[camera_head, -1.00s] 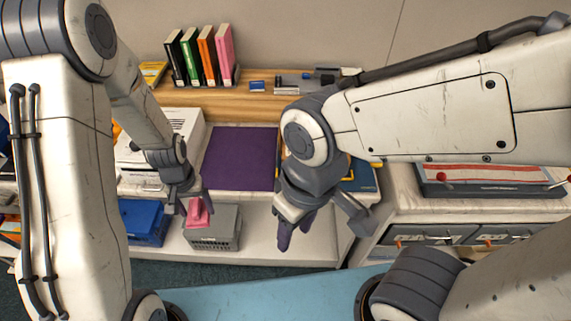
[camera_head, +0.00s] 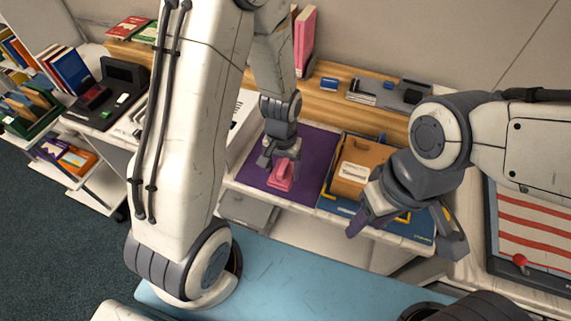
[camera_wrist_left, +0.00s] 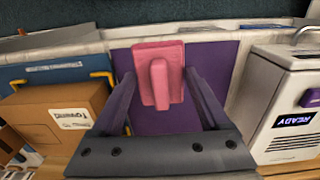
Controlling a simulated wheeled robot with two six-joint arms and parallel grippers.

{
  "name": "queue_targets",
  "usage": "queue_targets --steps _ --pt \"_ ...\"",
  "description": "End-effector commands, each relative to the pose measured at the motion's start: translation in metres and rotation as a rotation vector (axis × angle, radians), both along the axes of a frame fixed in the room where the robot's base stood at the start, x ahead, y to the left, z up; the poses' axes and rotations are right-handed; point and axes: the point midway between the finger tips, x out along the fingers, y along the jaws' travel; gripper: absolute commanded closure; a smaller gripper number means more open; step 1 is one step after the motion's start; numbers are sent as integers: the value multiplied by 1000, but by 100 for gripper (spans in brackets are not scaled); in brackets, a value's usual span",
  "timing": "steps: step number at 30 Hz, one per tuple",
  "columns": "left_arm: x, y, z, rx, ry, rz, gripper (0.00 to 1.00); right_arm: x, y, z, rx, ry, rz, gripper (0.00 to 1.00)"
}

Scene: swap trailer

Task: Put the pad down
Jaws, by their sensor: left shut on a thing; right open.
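The pink pad (camera_head: 281,178), a flat block with a raised grip, is held by my left gripper (camera_head: 281,158). It hangs over or rests on the purple mat (camera_head: 316,153); I cannot tell whether it touches. In the left wrist view the pad (camera_wrist_left: 143,62) shows between the two fingers of the left gripper (camera_wrist_left: 162,92), with the mat (camera_wrist_left: 205,62) behind it. My right gripper (camera_head: 405,232) is open and empty, in front of the counter by the blue folder.
Right of the mat lies a blue folder (camera_head: 340,207) with an orange-brown box (camera_head: 352,178) on it. A white machine marked READY (camera_wrist_left: 265,100) stands close beside the mat. A red-striped tray (camera_head: 535,225) is at far right. A grey bin (camera_head: 245,210) sits below the counter.

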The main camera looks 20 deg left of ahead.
Motion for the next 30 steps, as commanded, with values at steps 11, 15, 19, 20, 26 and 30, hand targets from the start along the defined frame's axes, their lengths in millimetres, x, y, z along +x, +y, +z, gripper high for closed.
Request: queue_targets --steps 11,15,19,20,26,30 --pt "-11 -6 0 2 7 -6 91 0 0 -5 0 0 1 50" --pt "19 8 -18 1 5 -7 91 0 0 4 0 0 0 50" --pt "44 21 -35 1 4 -9 91 0 0 11 0 0 0 50" --pt "49 23 -39 1 4 -10 91 0 0 12 0 0 0 50" --pt "68 31 -52 1 2 -15 91 0 0 17 0 0 -1 50" --pt "69 31 -63 1 6 -16 91 0 0 21 0 0 -1 50"
